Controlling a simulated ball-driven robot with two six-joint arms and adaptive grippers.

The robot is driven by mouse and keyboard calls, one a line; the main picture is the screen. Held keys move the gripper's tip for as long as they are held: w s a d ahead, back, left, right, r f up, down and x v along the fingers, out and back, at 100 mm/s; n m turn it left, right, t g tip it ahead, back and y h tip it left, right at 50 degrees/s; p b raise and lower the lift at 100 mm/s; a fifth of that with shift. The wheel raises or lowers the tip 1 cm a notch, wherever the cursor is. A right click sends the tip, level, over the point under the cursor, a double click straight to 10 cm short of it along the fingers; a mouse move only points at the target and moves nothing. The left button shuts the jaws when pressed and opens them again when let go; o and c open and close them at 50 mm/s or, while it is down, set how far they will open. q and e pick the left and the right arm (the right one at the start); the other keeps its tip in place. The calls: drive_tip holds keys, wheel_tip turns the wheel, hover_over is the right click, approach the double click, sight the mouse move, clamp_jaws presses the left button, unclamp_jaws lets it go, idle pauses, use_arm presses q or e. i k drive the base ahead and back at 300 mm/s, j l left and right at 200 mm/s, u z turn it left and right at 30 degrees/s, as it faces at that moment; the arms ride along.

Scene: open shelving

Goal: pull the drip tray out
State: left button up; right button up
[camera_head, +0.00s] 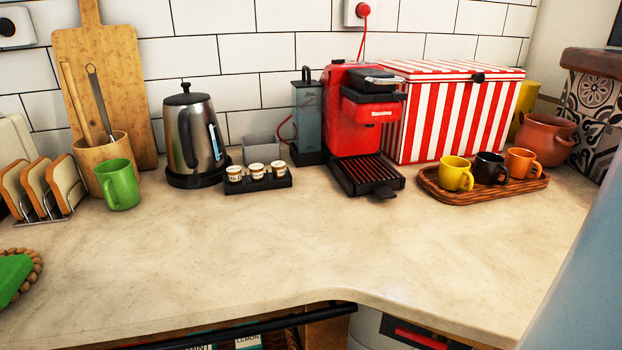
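The drip tray (367,175) is a black slatted tray at the foot of the red coffee machine (351,127). It sits low on the counter under the machine's spout, with a small tab (384,192) sticking out at its front. The tray's back end is hidden under the machine, so I cannot tell how far in it sits. Neither of my grippers shows in the head view, and nothing touches the tray.
A wooden tray (431,190) with three mugs stands close on the right. A black pod holder (280,183) and a kettle (193,135) stand on the left. A striped box (450,118) is behind. The counter (290,250) in front is clear.

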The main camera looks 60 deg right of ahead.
sight(371, 174)
drive_tip(key=i+z, duration=0.2)
drive_tip(key=z, duration=0.25)
drive_tip(key=i+z, duration=0.15)
drive_tip(key=z, duration=1.75)
drive_tip(key=k+u, duration=0.15)
drive_tip(key=u, duration=0.3)
